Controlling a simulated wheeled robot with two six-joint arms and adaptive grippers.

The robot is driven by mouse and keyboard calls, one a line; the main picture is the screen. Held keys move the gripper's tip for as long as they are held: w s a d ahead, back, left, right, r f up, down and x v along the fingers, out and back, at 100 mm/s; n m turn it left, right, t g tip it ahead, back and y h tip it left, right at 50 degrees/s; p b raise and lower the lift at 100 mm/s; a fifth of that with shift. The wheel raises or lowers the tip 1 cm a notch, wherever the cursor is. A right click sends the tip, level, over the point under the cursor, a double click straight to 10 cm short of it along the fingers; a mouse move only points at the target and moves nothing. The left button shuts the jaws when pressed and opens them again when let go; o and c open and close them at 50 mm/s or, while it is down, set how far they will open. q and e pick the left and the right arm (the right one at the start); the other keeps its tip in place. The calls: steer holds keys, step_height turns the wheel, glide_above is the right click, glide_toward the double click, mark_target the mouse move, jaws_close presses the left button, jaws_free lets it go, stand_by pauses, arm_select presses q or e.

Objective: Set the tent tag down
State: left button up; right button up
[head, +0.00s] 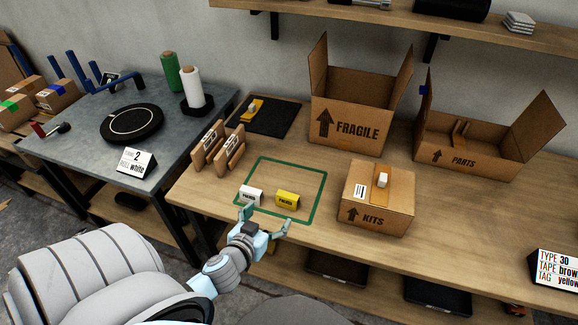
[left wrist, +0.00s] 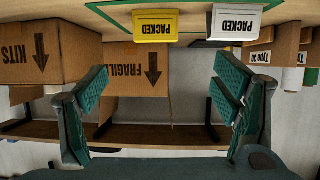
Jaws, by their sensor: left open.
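A yellow tent tag (head: 287,199) marked PACKED stands on the wooden bench, inside a green outline (head: 321,190) near its front edge. A white tent tag (head: 251,196) marked PACKED stands to its left, at the outline's front left corner. My left gripper (head: 266,219) is open and empty just in front of the two tags, its fingers spread. In the left wrist view, which is upside down, the yellow tag (left wrist: 156,25) and the white tag (left wrist: 237,21) show beyond the open fingers (left wrist: 160,100), apart from them. My right gripper is not in view.
A closed KITS box (head: 376,203) stands right of the outline, with open FRAGILE (head: 351,118) and PARTS (head: 470,150) boxes behind. A card (head: 556,270) at the right reads type 30, tape brown, tag yellow. Wooden holders (head: 218,148) stand left. The outline's back part is clear.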

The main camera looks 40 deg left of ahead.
mark_target(286, 197)
arm_select(q)
steer(key=x, duration=0.4)
steer(key=b+x, duration=0.1)
steer(key=x, duration=0.9)
steer(key=shift+w+d, duration=0.1)
steer(key=shift+d, duration=0.2)
steer(key=c, duration=1)
steer(key=shift+r, duration=0.1)
